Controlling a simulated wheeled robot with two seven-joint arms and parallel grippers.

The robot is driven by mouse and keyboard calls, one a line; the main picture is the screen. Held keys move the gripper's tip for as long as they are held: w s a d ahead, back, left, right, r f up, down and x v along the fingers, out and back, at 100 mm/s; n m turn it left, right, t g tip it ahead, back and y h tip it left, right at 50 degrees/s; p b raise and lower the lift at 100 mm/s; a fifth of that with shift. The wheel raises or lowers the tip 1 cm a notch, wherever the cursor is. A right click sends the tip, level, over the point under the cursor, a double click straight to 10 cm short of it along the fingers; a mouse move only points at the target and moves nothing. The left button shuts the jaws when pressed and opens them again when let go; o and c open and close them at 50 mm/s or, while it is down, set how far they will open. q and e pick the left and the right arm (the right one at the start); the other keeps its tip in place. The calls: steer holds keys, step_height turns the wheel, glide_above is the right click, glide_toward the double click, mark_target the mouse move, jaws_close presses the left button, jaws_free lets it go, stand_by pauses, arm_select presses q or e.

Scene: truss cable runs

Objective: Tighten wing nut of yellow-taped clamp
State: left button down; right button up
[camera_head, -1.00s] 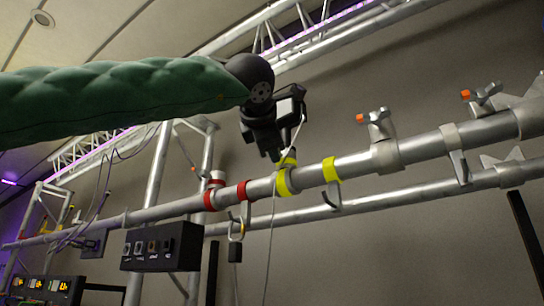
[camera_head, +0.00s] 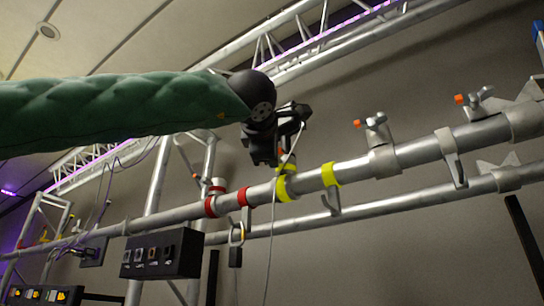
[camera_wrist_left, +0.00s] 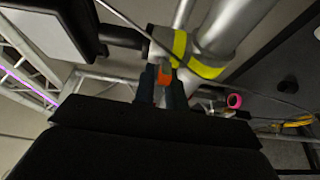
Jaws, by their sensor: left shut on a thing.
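The yellow-taped clamp (camera_head: 284,189) sits around the upper silver pipe in the head view. Its yellow tape also shows in the left wrist view (camera_wrist_left: 206,70). My left gripper (camera_head: 281,164) is right above this clamp, its arm in a green quilted sleeve. In the left wrist view my left gripper (camera_wrist_left: 162,86) is shut on the orange-tipped wing nut (camera_wrist_left: 164,76), which shows between the two fingers. The gripper mostly hides the wing nut in the head view. My right gripper is not in view.
A yellow-taped hook (camera_head: 330,174) hangs just right of the clamp, and a red-taped clamp (camera_head: 211,202) is to its left. Bare clamps with orange-tipped nuts (camera_head: 378,130) stand further right. A black connector box (camera_head: 162,254) hangs lower left. A thin cable passes close by my gripper.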

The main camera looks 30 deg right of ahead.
arm_select(q)
steer(key=shift+f, duration=0.1)
steer(key=c, duration=1.4)
jaws_free()
steer(key=shift+c, duration=0.2)
steer(key=b+v, duration=0.1)
steer(key=v, duration=0.6)
steer(key=shift+s+a, duration=0.3)
